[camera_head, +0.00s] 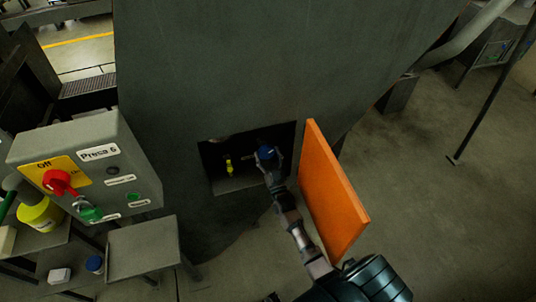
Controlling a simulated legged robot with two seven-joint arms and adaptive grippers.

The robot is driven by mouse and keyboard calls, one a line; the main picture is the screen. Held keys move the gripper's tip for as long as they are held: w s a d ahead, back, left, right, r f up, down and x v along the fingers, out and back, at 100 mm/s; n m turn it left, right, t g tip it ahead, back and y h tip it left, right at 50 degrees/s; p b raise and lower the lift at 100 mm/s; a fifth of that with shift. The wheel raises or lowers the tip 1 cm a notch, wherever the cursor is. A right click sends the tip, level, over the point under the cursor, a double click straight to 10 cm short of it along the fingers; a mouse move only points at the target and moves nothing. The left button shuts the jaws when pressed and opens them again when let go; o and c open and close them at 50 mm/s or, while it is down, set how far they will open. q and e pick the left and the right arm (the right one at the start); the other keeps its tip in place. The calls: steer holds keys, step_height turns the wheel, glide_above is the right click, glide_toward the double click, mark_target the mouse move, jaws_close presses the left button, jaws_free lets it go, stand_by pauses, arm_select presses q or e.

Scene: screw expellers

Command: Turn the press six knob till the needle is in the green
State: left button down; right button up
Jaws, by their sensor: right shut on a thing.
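The blue knob (265,153) sits inside a dark rectangular recess in the big grey press (230,60). My right gripper (268,162) reaches into the recess from below right and is shut on the blue knob. A small yellow fitting (229,168) shows in the recess left of the knob. I cannot make out a gauge, its needle or a green zone. My left gripper is not in view.
An orange door (335,195) stands open right beside my right arm. A control box (85,170) labelled "Presa 6" or similar, with a red switch (60,182), stands left. A grey shelf (143,246) is below it.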

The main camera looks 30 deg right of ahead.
steer(key=m, duration=0.1)
steer(key=m+h, duration=0.1)
steer(key=m, duration=0.1)
steer(key=shift+a+f+g+h, duration=0.1)
steer(key=shift+f+g+h, duration=0.05)
steer(key=shift+g+h, duration=0.15)
steer(key=m+g+h+p, duration=0.1)
steer(key=m+h, duration=0.1)
steer(key=m, duration=0.2)
steer(key=shift+m, duration=0.4)
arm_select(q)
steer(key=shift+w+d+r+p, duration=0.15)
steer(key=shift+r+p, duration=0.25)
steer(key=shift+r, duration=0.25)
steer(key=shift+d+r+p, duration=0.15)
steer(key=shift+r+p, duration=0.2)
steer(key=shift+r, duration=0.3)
arm_select(e)
steer(key=shift+f+m+g+h, duration=0.1)
steer(key=shift+m+g+h, duration=0.65)
steer(key=shift+m, duration=1.15)
steer(key=o, duration=1.1)
steer(key=shift+f, duration=0.1)
steer(key=shift+o, duration=0.2)
steer(key=shift+w, duration=0.15)
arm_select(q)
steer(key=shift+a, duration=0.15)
